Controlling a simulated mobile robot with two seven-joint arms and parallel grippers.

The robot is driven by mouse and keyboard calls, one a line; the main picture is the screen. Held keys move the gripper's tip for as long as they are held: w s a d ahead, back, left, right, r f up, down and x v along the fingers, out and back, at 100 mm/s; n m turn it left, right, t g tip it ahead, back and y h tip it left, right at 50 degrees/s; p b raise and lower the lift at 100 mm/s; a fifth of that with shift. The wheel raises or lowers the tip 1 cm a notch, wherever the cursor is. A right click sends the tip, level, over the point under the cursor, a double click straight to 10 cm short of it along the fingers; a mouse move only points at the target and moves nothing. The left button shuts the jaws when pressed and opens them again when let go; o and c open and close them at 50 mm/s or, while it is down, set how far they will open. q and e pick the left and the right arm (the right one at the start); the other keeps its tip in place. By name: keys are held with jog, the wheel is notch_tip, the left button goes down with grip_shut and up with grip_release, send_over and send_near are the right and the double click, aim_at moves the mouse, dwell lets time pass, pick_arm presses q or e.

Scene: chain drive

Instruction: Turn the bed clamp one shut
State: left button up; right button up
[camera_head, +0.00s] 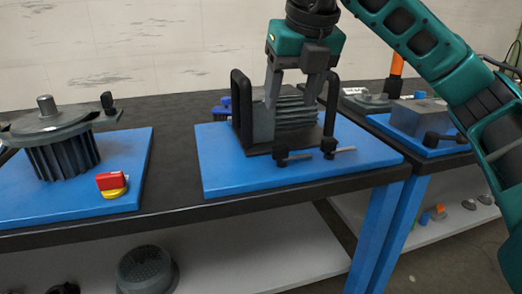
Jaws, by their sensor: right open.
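A dark grey fixture with a ridged grey block (294,112) stands on a blue board (228,171) in the middle of the bench. Two small black clamps with light rods sit at its front edge, a left clamp (281,154) and a right clamp (328,148). I cannot tell which is bed clamp one, or whether either is shut. My right gripper (292,100) points down over the ridged block, behind and above both clamps. Its fingers are apart, with no held thing visible between them. My left gripper is not in view.
Black upright handles (241,108) flank the block. At left, a dark finned unit (62,155) and a red-and-yellow switch (112,184) stand on another blue board. A grey box (418,117) stands at right. The blue board's front left is clear.

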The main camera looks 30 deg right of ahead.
aim_at(281, 146)
jog(key=b+x, duration=0.1)
jog(key=x, duration=0.2)
jog(key=b+x, duration=0.1)
jog(key=x, duration=0.3)
jog(key=b+x, duration=0.1)
jog(key=x, duration=0.3)
jog(key=shift+d+f+b, duration=0.2)
jog(key=shift+d+b, duration=0.15)
jog(key=shift+d, duration=0.05)
jog(key=shift+w+f, duration=0.3)
jog(key=shift+f, duration=0.2)
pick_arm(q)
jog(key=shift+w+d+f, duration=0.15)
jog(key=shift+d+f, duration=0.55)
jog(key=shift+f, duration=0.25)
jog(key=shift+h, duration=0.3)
pick_arm(e)
jog(key=shift+c, duration=0.3)
jog(key=c, duration=1)
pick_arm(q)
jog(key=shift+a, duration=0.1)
